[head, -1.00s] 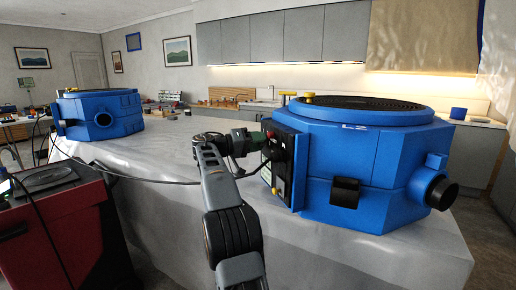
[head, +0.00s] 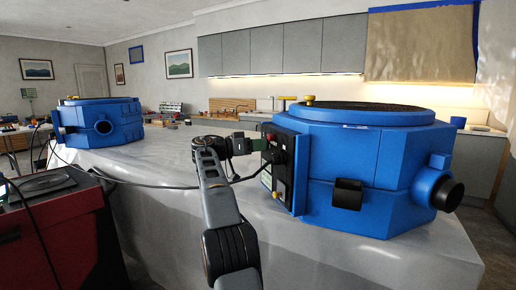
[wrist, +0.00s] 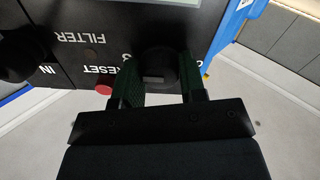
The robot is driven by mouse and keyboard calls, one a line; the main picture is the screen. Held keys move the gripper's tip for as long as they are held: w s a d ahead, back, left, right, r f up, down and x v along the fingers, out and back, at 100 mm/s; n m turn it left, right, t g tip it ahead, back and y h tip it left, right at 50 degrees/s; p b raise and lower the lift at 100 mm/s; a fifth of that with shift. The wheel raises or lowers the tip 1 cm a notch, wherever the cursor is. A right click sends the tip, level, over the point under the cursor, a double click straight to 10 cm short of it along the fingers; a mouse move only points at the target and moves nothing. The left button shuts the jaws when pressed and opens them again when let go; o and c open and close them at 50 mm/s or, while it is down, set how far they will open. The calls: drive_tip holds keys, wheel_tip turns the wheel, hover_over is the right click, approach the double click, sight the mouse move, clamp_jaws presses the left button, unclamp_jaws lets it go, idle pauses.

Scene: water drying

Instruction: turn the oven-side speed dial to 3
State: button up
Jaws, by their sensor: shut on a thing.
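A large blue octagonal machine (head: 385,165) stands on the pale counter at the right. Its dark control panel (head: 284,180) faces left. My gripper (head: 262,146) reaches that panel from the left. In the wrist view, the panel is upside down and the dark green fingers of my gripper (wrist: 158,84) are shut on a round black dial (wrist: 157,62), one finger on each side. The dial's numbers are mostly hidden by the fingers, so I cannot read its setting. A red button (wrist: 103,89) marked RESET sits left of the dial.
Another black knob (wrist: 15,62) is near the FILTER and IN lettering. A second blue machine (head: 100,125) stands at the counter's far left. A black cable (head: 130,180) crosses the counter (head: 160,170). A red cabinet (head: 60,235) stands at lower left.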

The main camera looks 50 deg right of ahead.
idle(0.4)
drive_tip(key=o, duration=0.9)
drive_tip(key=shift+o, duration=0.2)
drive_tip(key=p+v, duration=0.2)
drive_tip(key=v, duration=1.2)
drive_tip(key=shift+d, duration=0.1)
